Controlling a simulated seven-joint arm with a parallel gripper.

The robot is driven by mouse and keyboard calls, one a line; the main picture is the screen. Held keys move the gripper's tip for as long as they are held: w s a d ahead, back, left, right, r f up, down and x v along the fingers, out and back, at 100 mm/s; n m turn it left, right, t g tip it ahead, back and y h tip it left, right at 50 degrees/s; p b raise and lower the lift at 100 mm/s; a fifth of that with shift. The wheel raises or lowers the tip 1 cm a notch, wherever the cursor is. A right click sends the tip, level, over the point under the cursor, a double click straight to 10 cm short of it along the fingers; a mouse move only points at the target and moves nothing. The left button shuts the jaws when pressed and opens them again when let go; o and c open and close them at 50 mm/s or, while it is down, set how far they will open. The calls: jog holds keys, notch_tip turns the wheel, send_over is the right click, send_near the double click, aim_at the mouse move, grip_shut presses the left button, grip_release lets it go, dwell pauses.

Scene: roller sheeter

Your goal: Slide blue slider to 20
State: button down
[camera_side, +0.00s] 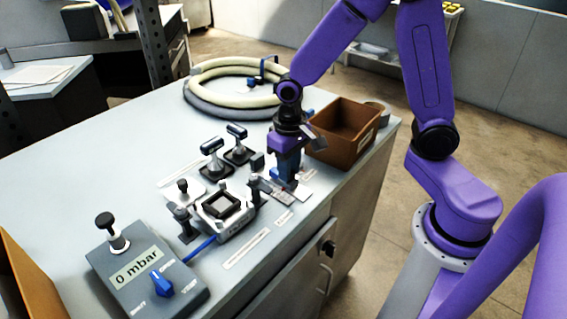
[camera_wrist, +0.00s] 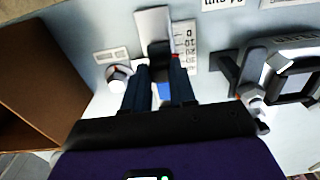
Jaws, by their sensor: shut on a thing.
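The blue slider (camera_wrist: 162,92) shows as a small blue patch between the two dark fingers of my gripper (camera_wrist: 160,88) in the wrist view. My gripper (camera_side: 284,178) is shut on it, low over the table in the side view, and the fingers hide most of it. A dark block (camera_wrist: 159,52) stands on a light grey strip (camera_wrist: 152,20) just beyond the fingertips. A white scale (camera_wrist: 190,45) with small numbers and a red mark runs beside the strip. The numbers are too small to read surely, so I cannot tell the slider's exact reading.
An open brown box (camera_side: 347,128) stands close to the right of my gripper. A roller device (camera_side: 222,208) and several black-handled parts (camera_side: 238,148) stand to the left. A grey "0 mbar" box (camera_side: 147,275) is at front left; a coiled hose (camera_side: 232,85) lies behind.

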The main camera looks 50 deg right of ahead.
jog(key=c, duration=0.9)
grip_release()
notch_tip(320, 180, up, 18)
jog(key=shift+f, duration=0.25)
jog(key=s+f+n, duration=0.3)
jog(key=s+n, duration=0.1)
jog(key=s, duration=0.2)
jog(key=s+f+n, duration=0.3)
jog(key=s+n, duration=0.1)
jog(key=s, duration=0.3)
jog(key=s+d+f+n, duration=0.1)
jog(key=s+f+n, duration=0.2)
jog(key=s, duration=0.4)
jog(key=shift+n, duration=0.8)
